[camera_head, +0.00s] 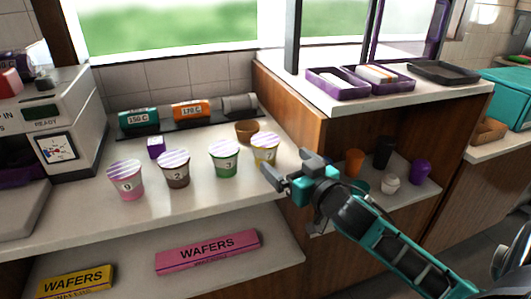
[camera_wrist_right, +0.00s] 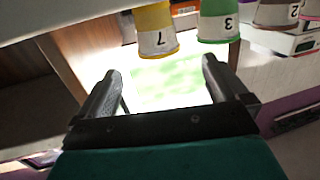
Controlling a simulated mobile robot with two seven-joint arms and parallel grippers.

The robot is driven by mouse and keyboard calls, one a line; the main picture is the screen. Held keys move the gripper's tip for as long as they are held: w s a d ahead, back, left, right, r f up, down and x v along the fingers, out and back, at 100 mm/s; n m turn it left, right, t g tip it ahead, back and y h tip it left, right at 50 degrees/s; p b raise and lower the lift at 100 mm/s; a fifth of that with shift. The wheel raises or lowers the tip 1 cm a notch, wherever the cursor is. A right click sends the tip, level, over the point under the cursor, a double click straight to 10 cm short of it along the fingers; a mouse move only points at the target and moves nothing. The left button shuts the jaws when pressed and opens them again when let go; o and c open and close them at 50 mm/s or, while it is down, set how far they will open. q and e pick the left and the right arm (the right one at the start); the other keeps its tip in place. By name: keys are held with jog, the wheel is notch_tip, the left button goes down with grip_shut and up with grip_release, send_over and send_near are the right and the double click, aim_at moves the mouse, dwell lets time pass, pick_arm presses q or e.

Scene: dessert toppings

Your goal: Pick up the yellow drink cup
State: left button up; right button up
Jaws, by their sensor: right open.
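The yellow cup (camera_head: 265,148), with a striped lid and a white label, stands upright on the white counter at the right end of a row of cups. My right gripper (camera_head: 284,168) is open and empty, just right of and nearer than the yellow cup. In the right wrist view, the yellow cup (camera_wrist_right: 155,28) appears upside down beyond the open fingers (camera_wrist_right: 161,78), apart from them and above the gap between them. The label reads 7. My left gripper is not in view.
The green cup (camera_head: 224,158) stands close left of the yellow one, then a brown cup (camera_head: 174,168) and a pink cup (camera_head: 126,179). A brown bowl (camera_head: 247,130) sits behind. The wooden cabinet side (camera_head: 290,115) rises at the right.

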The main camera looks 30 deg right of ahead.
aim_at(264, 139)
jog(key=w, duration=0.3)
jog(key=shift+w+d, duration=0.1)
jog(key=shift+w, duration=0.4)
jog(key=w, duration=0.4)
jog(key=shift+d+r, duration=0.15)
jog(key=shift+d, duration=0.1)
jog(key=shift+w, duration=0.55)
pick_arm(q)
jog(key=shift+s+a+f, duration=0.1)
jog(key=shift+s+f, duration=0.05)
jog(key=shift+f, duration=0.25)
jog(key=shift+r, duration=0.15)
pick_arm(e)
jog(key=c, duration=1.1)
jog(key=shift+r, duration=0.1)
